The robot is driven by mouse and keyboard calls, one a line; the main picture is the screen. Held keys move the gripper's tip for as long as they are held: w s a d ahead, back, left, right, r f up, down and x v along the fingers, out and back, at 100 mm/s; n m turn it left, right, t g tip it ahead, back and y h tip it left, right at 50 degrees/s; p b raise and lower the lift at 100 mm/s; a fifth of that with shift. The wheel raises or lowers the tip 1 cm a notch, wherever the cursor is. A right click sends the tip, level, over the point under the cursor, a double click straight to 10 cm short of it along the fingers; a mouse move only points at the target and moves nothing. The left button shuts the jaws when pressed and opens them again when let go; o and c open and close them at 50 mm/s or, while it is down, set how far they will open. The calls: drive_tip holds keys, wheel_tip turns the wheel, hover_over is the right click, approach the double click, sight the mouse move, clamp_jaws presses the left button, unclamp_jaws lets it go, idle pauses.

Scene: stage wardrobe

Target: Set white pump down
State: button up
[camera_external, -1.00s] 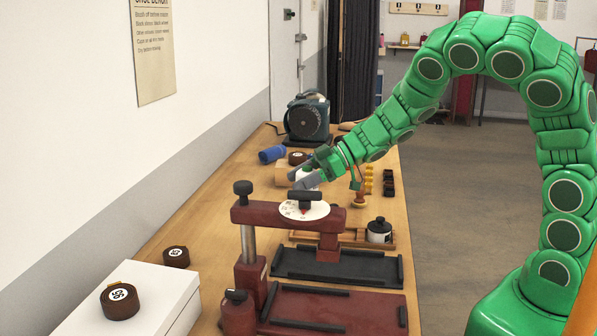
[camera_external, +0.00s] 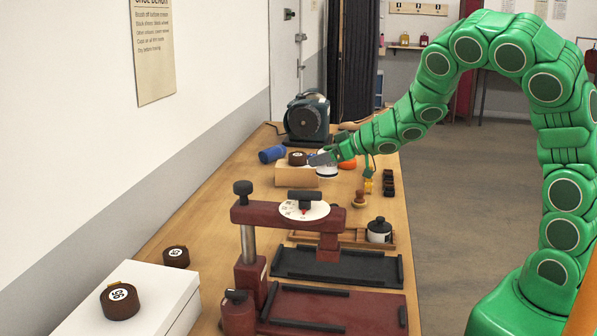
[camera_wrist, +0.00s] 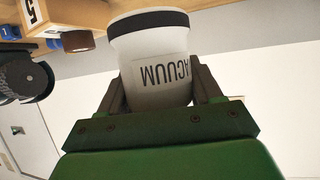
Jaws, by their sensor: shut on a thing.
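My gripper (camera_external: 322,159) is shut on the white pump (camera_external: 327,171), which is held in front of the arm's end, just right of a wooden block. In the wrist view the white pump (camera_wrist: 157,75) is a white cylinder with a black band and a label reading "VACUUM", upside down in the picture. The fingers of my gripper (camera_wrist: 162,88) stand on both sides of it. In the outside view the fingers partly cover the pump, and I cannot tell whether its base touches the bench (camera_external: 225,205).
A wooden block (camera_external: 296,177) with a brown roll (camera_external: 298,158) stands left of the pump. An orange item (camera_external: 347,163) is close on its right. A dark red press (camera_external: 275,215) stands nearer the camera. A blue cylinder (camera_external: 272,154) and a dark blower (camera_external: 307,118) are farther back.

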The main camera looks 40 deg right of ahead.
drive_tip(key=w+d+f+m+t+h, duration=0.1)
drive_tip(key=d+f+m+h, duration=0.1)
drive_tip(key=d, duration=0.6)
drive_tip(key=w+d+f+m+t+h, duration=0.1)
drive_tip(key=d+m+h, duration=0.3)
drive_tip(key=d, duration=0.5)
drive_tip(key=shift+f+m+h, duration=0.4)
drive_tip(key=shift+f+h, duration=0.2)
drive_tip(key=shift+f, duration=0.05)
drive_tip(key=s+a+r+n+g+y, duration=0.2)
drive_tip(key=s+a+n+g+y, duration=0.25)
drive_tip(key=a+n+y, duration=0.45)
drive_tip(key=s+f+n+g+y, duration=0.25)
drive_tip(key=s+n+g, duration=0.3)
drive_tip(key=s, duration=0.95)
drive_tip(key=shift+n+y, duration=0.45)
drive_tip(key=shift+w+d+f, duration=0.15)
drive_tip(key=shift+f, duration=1.65)
drive_tip(key=shift+w+d+f, duration=0.15)
drive_tip(key=shift+f, duration=1.65)
